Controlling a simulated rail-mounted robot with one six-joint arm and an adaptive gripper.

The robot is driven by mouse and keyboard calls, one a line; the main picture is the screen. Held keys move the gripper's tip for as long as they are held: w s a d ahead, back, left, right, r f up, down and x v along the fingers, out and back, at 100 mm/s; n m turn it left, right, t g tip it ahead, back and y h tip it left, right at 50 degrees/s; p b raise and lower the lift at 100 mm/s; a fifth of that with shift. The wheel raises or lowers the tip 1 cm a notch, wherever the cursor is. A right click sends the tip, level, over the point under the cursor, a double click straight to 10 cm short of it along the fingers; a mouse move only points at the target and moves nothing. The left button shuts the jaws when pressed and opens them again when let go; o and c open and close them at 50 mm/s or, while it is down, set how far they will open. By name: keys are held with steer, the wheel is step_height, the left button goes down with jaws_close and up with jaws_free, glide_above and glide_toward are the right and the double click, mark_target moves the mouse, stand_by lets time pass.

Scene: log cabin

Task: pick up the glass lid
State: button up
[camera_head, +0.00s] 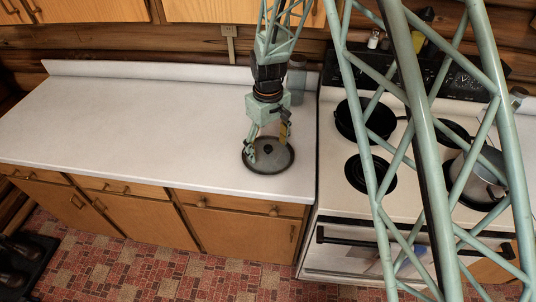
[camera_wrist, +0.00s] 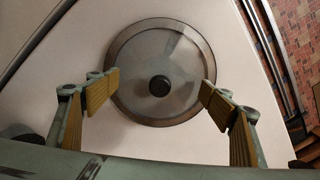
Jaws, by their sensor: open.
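The glass lid (camera_head: 268,170) lies on the white countertop, near its front edge and close to the stove. It is round, with a dark rim and a black knob at the centre. In the wrist view the lid (camera_wrist: 165,48) fills the upper middle, with its knob (camera_wrist: 159,86) between the fingers. My gripper (camera_head: 268,150) is open above the lid, with its fingers on either side of the knob. In the wrist view my gripper (camera_wrist: 159,87) has its yellow finger pads wide apart near the left and right rim. I cannot tell whether the fingertips touch the lid.
The countertop (camera_head: 130,110) is clear to the left. The white stove (camera_head: 335,190) stands directly right, with a black pan (camera_head: 365,118) and a metal pot (camera_head: 478,175) on it. Wooden cabinets (camera_head: 230,225) are below the counter. A glass-like item (camera_head: 297,62) stands behind the gripper.

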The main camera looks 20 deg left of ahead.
steer(key=shift+c, duration=0.2)
steer(key=c, duration=2.3)
